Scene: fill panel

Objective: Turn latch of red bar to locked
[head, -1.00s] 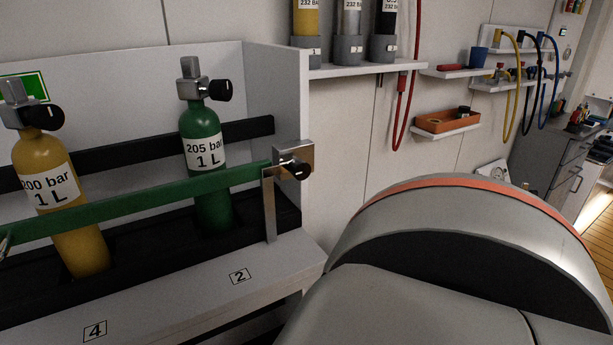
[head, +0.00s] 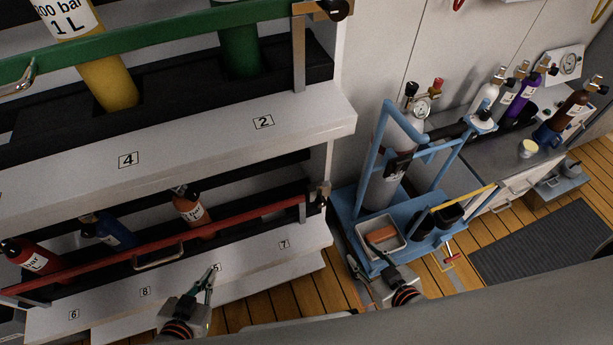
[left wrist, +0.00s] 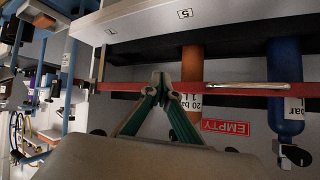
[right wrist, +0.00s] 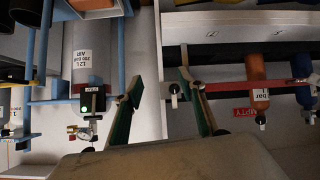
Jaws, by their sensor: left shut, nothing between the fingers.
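The red bar (head: 185,237) runs across the front of the lower rack in the head view, with a metal handle (head: 158,259) on it. Its latch (head: 321,194), a metal block with a dark knob, is at the right end; I cannot tell its setting. In the right wrist view the latch (right wrist: 174,93) shows between my fingers, beyond the tips. My right gripper (right wrist: 161,64) is open and empty, to the right of the rack in the head view. My left gripper (left wrist: 159,76) is shut and empty, in front of the red bar (left wrist: 215,88).
Orange (head: 190,208), blue (head: 113,232) and red (head: 35,257) bottles stand behind the red bar. The upper shelf (head: 195,141) with the green bar (head: 170,28) overhangs it. A blue cart (head: 345,205) with a grey cylinder stands close to the right.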

